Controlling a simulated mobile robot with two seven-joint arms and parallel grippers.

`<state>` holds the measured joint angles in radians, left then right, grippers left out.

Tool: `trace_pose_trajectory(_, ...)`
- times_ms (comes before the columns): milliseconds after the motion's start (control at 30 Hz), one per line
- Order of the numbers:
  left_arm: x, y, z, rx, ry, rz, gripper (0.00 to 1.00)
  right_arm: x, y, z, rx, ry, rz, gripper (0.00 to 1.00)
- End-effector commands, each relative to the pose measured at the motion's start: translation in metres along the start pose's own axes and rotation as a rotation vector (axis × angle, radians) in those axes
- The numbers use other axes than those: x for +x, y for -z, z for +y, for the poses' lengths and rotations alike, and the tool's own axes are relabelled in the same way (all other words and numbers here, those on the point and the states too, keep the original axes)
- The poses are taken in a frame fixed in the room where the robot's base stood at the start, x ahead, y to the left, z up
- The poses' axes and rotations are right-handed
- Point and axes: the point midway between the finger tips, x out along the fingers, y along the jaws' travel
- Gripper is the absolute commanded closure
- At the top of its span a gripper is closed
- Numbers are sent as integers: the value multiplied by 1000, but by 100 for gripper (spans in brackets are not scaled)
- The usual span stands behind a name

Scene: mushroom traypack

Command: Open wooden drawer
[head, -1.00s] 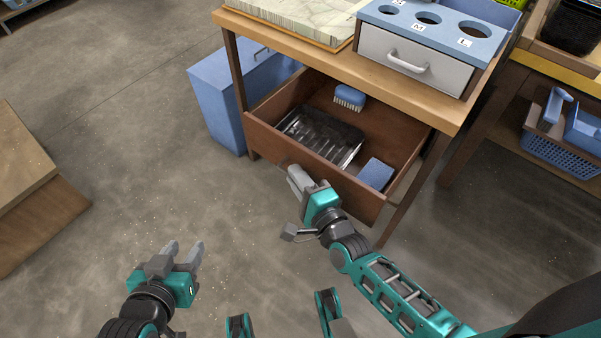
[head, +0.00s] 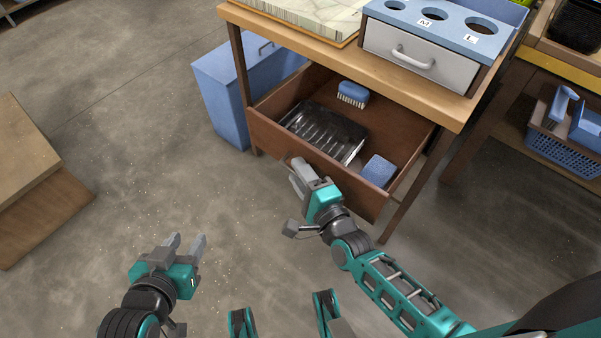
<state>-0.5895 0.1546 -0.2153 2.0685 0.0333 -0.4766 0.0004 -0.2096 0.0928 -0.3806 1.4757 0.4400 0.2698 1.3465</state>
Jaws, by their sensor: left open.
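The brown wooden drawer (head: 265,130) under the workbench is pulled well out, so its inside shows. In it lie a clear plastic tray (head: 350,150), a blue brush (head: 352,94) and a blue block or sponge (head: 378,170). My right gripper (head: 298,172) is at the outer side of the drawer front, close to its middle. No handle shows there, and I cannot tell whether the fingers touch the drawer or hold anything. My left gripper (head: 186,243) is open and empty over the floor, well away from the drawer.
The workbench top (head: 290,38) carries a blue-topped unit with a small white drawer (head: 415,60). A blue bin (head: 220,105) stands left of the bench. A blue basket (head: 555,150) sits on a shelf at right. A wooden block (head: 30,180) is at left. The floor between is clear.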

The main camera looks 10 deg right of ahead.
Motion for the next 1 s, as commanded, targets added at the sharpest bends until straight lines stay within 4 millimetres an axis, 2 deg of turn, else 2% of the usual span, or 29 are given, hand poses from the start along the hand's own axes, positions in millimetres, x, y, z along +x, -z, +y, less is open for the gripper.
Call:
trace_pose_trajectory(167,-3,4,0,2,0,-1,57,-21,0,0,0,-3,0,64)
trace_pose_trajectory(400,-9,12,0,1,0,-2,57,-75,0,0,0,-6,-1,64)
trace_pose_trajectory(600,-11,14,1,0,0,-4,57,-111,0,0,1,-4,0,64)
trace_pose_trajectory(800,-12,15,2,-5,0,-4,57,-127,0,0,0,-1,-1,64)
trace_pose_trajectory(1000,-12,16,3,-11,0,-2,57,-128,0,0,0,0,0,64)
